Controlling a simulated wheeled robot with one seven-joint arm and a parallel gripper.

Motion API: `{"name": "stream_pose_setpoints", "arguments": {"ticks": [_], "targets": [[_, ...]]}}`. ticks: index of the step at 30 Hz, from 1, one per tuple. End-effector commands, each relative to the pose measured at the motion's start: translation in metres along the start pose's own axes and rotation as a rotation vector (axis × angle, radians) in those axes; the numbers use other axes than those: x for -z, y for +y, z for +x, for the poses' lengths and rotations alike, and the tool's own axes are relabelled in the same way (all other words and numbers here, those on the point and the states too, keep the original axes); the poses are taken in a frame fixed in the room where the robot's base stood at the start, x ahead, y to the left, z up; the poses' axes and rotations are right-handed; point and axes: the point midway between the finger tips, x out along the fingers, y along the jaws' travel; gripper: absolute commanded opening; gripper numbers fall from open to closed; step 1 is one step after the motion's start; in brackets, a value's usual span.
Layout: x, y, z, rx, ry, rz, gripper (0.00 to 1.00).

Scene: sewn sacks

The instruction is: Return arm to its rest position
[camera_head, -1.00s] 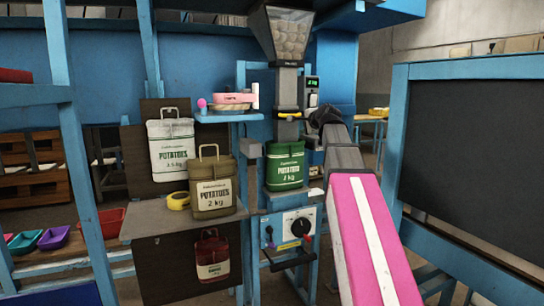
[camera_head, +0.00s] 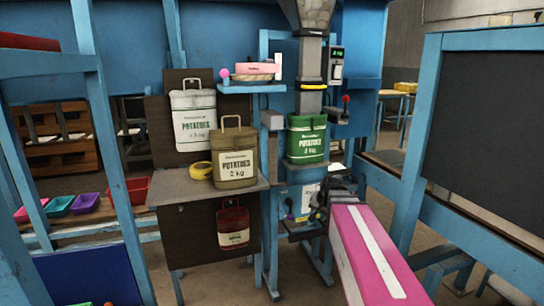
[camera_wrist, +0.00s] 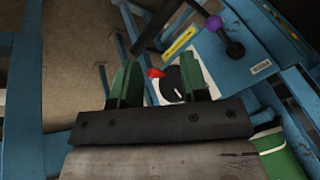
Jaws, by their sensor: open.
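My gripper (camera_wrist: 158,85) is open and empty in the wrist view, its two green fingers apart. Beyond the fingers are the blue machine frame, a dark knob with a red mark (camera_wrist: 172,84) and a purple ball on a lever (camera_wrist: 214,23). In the head view my pink and white arm reaches up from the bottom right, and its end (camera_head: 333,197) is low in front of the machine's control panel. A green potato sack (camera_head: 306,143) stands under the filling spout, above and left of the arm's end. Its side also shows in the wrist view (camera_wrist: 275,150).
A brown sack (camera_head: 235,162) and a yellow tape roll (camera_head: 202,170) sit on a grey shelf (camera_head: 190,190). A white sack (camera_head: 193,122) and a red sack (camera_head: 233,229) hang on dark boards. A dark panel in a blue frame (camera_head: 424,160) stands close on the right.

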Motion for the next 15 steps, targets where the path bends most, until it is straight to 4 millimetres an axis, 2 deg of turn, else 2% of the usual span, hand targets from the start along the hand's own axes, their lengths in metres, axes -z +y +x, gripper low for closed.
{"name": "stream_pose_setpoints", "arguments": {"ticks": [1,9,15], "targets": [[-0.021,0.011,0.012,-0.030,-0.035,-0.038,0.41],[-0.110,0.061,0.058,-0.165,-0.221,-0.255,0.41],[-0.153,0.086,0.073,-0.223,-0.322,-0.365,0.41]]}}
